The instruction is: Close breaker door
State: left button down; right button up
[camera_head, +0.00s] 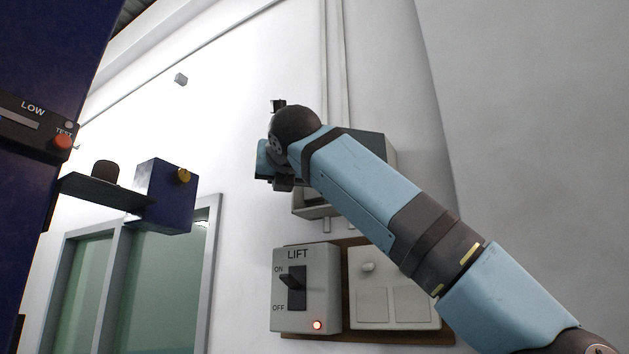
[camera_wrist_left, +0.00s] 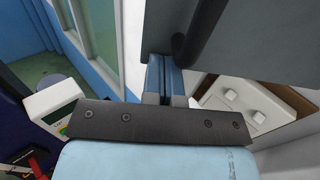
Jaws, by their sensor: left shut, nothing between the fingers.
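The grey breaker box (camera_head: 376,148) is on the wall, mostly hidden behind my arm; its lower part (camera_head: 312,208) shows below my wrist. In the left wrist view a grey panel (camera_wrist_left: 255,35), apparently the breaker's door or box, fills the upper right. A narrower grey edge (camera_wrist_left: 196,25) lies beside it; how far the door stands open I cannot tell. My left gripper (camera_wrist_left: 165,72) is shut and empty, its blue fingers close under the panel; contact is unclear. My right gripper is not in view.
The LIFT switch box (camera_head: 303,287), with a lit red lamp, and a white panel (camera_head: 390,305) sit on a brown board below my arm. A blue box with a yellow knob (camera_head: 168,193) and a dark blue cabinet (camera_head: 50,70) stand left. A window (camera_head: 165,280) is behind.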

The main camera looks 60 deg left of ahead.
pick_arm(q)
jog(key=w+a+m+t+h+b, duration=0.2)
jog(key=a+t, duration=0.1)
jog(key=a, duration=0.1)
jog(key=w+a+m+t+h+b, duration=0.2)
jog(key=a+m+t, duration=0.1)
jog(key=a, duration=0.2)
jog(key=w+a+m+t+h+b, duration=0.2)
jog(key=a+t, duration=0.2)
jog(key=a, duration=0.1)
jog(key=shift+w+a+m, duration=0.25)
jog(key=shift+w+m, duration=0.1)
jog(key=shift+m, duration=0.05)
